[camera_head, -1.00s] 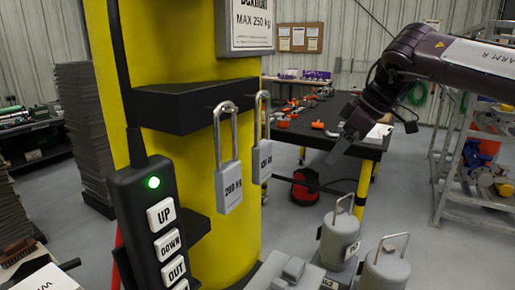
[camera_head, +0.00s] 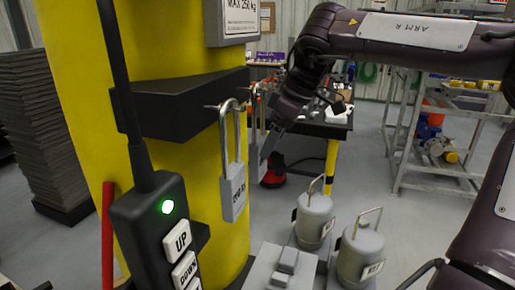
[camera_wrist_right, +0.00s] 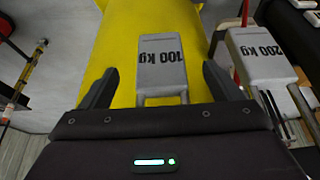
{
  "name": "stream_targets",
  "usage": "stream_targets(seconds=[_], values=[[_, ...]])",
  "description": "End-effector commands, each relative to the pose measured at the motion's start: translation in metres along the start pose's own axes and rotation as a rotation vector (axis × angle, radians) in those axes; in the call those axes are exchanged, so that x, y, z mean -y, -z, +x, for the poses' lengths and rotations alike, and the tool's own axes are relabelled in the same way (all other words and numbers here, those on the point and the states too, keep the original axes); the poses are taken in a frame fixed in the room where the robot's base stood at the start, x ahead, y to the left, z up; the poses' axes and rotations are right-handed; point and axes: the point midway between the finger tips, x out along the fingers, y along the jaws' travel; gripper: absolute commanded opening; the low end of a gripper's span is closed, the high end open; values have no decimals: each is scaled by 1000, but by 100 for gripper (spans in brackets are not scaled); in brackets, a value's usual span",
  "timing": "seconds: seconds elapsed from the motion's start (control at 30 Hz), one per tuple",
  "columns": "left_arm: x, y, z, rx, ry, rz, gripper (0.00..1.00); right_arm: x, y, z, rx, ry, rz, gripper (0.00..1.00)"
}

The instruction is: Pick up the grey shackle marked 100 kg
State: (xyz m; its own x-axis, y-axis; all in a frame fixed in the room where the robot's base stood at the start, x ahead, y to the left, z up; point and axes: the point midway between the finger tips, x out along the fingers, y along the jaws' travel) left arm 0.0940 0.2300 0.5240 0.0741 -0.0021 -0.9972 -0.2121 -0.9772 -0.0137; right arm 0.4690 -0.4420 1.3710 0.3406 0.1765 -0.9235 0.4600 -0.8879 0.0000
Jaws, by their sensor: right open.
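The grey shackle marked 100 kg (camera_wrist_right: 162,62) hangs upside down in the right wrist view, against the yellow column. It lies between the two dark fingers of my right gripper (camera_wrist_right: 160,72), with space on both sides. In the head view the 100 kg shackle (camera_head: 254,165) hangs behind the 200 kg one and is partly hidden by it and by my right gripper (camera_head: 267,150). My right gripper is open and empty, reaching in from the right. My left gripper is not in view.
A second grey shackle, marked 200 kg (camera_head: 233,192), hangs close beside it on the black bracket (camera_head: 185,102). A pendant with buttons (camera_head: 150,225) hangs at the front left. Grey weights with handles (camera_head: 315,217) stand below right. A dark table (camera_head: 320,130) stands behind.

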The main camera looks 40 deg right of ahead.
Motion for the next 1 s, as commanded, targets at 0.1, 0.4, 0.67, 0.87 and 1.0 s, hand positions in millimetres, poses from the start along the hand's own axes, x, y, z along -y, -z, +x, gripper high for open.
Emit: stream_targets(seconds=[0.1, 0.4, 0.67, 0.87, 1.0], values=[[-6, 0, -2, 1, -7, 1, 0, 0, 0, 10, 0, 2, 0, 85], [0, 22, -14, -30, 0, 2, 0, 1, 0, 48, 2, 4, -1, 85], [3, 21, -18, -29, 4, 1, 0, 0, 0, 71, -1, 0, 0, 85], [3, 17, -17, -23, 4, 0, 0, 0, 0, 71, -2, -1, 0, 83], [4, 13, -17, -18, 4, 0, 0, 0, 0, 71, -1, -1, 0, 64]])
